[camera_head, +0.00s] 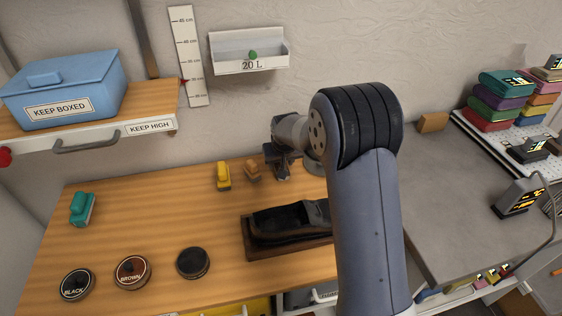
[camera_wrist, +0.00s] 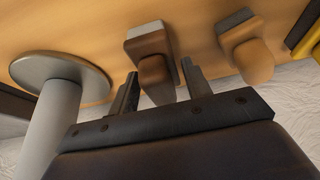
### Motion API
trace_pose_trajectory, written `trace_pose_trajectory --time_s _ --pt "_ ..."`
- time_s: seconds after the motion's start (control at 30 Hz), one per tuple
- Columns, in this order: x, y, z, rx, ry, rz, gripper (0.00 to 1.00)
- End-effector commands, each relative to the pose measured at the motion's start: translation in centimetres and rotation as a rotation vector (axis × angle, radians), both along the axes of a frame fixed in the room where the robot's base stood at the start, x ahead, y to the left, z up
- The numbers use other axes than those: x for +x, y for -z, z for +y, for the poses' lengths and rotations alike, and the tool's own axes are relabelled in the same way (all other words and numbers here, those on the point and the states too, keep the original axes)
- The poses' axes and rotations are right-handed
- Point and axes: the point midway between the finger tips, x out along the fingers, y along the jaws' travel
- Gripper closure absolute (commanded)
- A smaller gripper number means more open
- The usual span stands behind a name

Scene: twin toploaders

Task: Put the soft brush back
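In the wrist view, a brush with a dark brown knobbed handle and a grey base (camera_wrist: 150,45) stands on the wooden bench. My gripper (camera_wrist: 160,68) is open, with one finger on each side of its knob; I cannot tell whether either touches. In the head view my gripper (camera_head: 278,165) is low at the back of the bench and hides that brush. A tan brush (camera_head: 252,169) is just left of it, also in the wrist view (camera_wrist: 245,45). A yellow brush (camera_head: 223,176) is farther left, and a teal one (camera_head: 82,209) is at the far left. No label tells which is soft.
A black shoe (camera_head: 285,222) on a wooden block and several tins, including black (camera_head: 77,284) and brown (camera_head: 132,272), are nearer. A grey disc with a post (camera_wrist: 60,75) stands beside my gripper. The wall tray (camera_head: 250,50) and the shelf (camera_head: 155,100) are above. The bench's left-centre is clear.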

Motion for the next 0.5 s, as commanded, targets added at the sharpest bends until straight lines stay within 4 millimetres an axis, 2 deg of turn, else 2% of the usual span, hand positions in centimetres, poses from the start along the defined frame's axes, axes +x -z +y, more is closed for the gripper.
trace_pose_trajectory --time_s 0.13,0.37,0.5 --pt "0.0 -0.03 0.0 0.0 0.0 0.0 0.42" --pt "0.0 -0.11 0.0 0.0 0.0 0.0 0.42" --pt "-0.13 -0.8 -0.01 0.0 0.0 -0.002 0.42"
